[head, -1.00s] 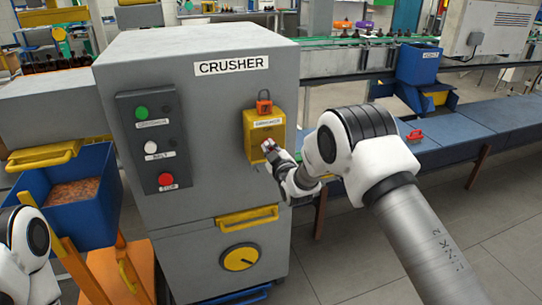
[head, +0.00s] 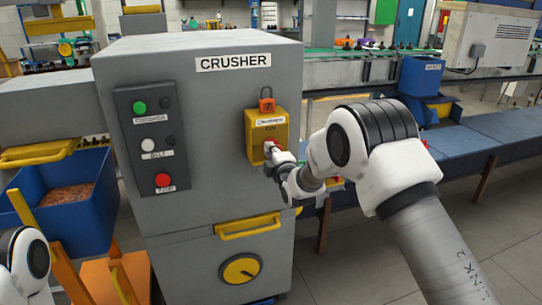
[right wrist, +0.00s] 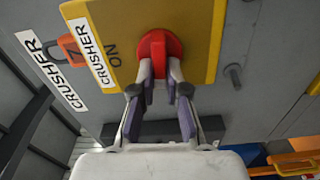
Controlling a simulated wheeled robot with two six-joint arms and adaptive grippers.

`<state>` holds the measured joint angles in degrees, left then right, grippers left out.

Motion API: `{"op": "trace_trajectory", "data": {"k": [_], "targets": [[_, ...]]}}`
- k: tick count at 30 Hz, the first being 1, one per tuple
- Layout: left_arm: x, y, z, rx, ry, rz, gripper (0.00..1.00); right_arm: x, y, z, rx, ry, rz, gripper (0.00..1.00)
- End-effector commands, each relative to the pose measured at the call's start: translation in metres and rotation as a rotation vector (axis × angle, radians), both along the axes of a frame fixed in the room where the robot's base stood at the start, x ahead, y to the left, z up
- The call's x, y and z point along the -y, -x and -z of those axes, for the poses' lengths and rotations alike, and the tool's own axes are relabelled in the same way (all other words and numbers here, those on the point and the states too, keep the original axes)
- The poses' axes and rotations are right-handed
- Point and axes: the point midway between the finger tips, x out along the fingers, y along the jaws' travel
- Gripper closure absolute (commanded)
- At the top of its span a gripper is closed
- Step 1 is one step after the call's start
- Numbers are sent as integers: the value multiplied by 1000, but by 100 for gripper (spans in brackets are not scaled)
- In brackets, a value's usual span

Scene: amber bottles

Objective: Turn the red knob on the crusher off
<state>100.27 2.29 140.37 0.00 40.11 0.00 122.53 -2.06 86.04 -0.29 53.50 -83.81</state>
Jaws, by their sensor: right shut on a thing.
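The grey crusher (head: 205,75) stands in the middle of the head view. A yellow switch plate (head: 283,122) on its front reads CRUSHER and ON. In the right wrist view the red knob (right wrist: 158,42) sits on this yellow plate (right wrist: 205,25), beside the word ON. My right gripper (right wrist: 160,75) is shut on the knob, one finger on each side of its grip. In the head view the right gripper (head: 272,150) covers most of the knob. Whether the knob has turned I cannot tell. My left gripper is out of view; only part of that arm shows at lower left.
An orange padlock (head: 266,105) hangs at the plate's top. A panel (head: 147,120) with green, white and red buttons is to the left. A yellow handle (head: 247,226) is below. A metal peg (right wrist: 233,76) sticks out near the plate in the right wrist view.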

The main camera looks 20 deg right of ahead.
Motion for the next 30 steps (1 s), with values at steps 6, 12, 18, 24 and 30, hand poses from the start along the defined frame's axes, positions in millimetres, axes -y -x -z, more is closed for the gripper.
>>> {"op": "trace_trajectory", "data": {"k": [6,12,18,24,30], "targets": [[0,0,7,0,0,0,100,0,0,1,5,75,0,100],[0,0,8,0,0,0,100,0,0,1,5,101,0,100],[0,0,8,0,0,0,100,0,0,0,6,103,0,100],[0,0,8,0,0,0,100,0,0,1,5,102,0,65],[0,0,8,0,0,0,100,0,0,1,4,101,0,61]]}}
